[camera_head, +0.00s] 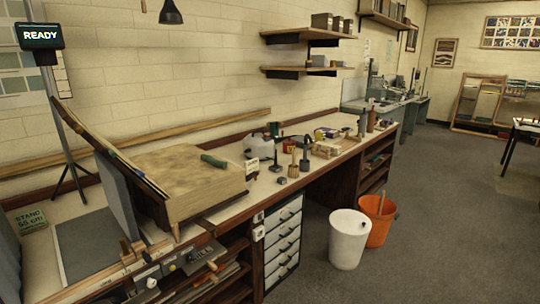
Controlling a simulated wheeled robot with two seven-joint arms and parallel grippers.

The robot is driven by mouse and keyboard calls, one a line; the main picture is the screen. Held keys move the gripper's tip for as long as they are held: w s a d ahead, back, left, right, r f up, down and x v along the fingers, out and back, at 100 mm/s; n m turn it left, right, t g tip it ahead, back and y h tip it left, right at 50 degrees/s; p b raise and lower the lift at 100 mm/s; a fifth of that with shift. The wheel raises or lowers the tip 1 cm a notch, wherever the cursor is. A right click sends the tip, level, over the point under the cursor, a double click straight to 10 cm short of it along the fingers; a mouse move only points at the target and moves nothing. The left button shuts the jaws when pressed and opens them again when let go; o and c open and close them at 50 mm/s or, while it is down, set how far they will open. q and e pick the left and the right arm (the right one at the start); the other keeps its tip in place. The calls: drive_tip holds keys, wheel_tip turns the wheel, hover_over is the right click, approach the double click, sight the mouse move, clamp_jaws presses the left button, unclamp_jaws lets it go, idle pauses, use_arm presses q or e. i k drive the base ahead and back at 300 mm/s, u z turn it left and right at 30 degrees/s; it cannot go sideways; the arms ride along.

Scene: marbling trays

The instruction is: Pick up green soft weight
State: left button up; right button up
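A small dark green object (213,160), which looks like the green soft weight, lies on top of the large tan block (180,168) on the bench at left, near its back right edge. It is long and low, and its details are too small to make out. Another dark green item (273,130) stands further back on the bench; I cannot tell what it is. Neither of my grippers shows in the head view.
The bench (235,208) runs along the wall, with bottles and tools further back. A grey panel stands left of the block. A white bin (349,238) and an orange bin (379,222) stand before the bench. Shelves (308,68) hang above.

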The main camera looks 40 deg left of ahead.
sight(217, 163)
drive_tip(key=u, duration=0.1)
drive_tip(key=i, duration=2.2)
drive_tip(key=u, duration=0.75)
drive_tip(key=i, duration=1.2)
drive_tip(key=u, duration=1.75)
drive_tip(key=i, duration=0.9)
drive_tip(key=u, duration=0.6)
